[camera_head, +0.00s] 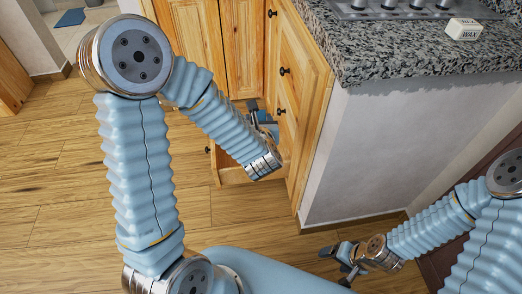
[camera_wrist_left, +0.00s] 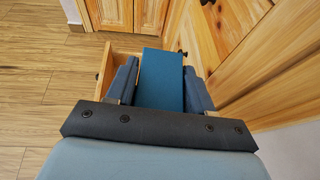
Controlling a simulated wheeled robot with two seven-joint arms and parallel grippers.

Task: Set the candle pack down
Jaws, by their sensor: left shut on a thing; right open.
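The candle pack (camera_wrist_left: 162,80) looks like a flat blue box in the left wrist view, with no readable marking. My left gripper (camera_wrist_left: 160,88) is shut on it, with one dark finger along each side. In the head view the left gripper (camera_head: 263,122) is partly hidden behind my wrist, over an open wooden drawer (camera_head: 233,176). The drawer also shows in the left wrist view (camera_wrist_left: 88,68), below and around the pack. I cannot tell whether the pack touches the drawer. My right gripper (camera_head: 345,260) is open and empty, low by the counter's end wall.
The granite counter (camera_head: 400,55) carries a hob (camera_head: 415,10) and a small white box marked WAX (camera_head: 463,29). Wooden cabinet doors (camera_head: 297,80) stand close beside my left gripper. The wooden floor (camera_head: 60,190) is clear at left.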

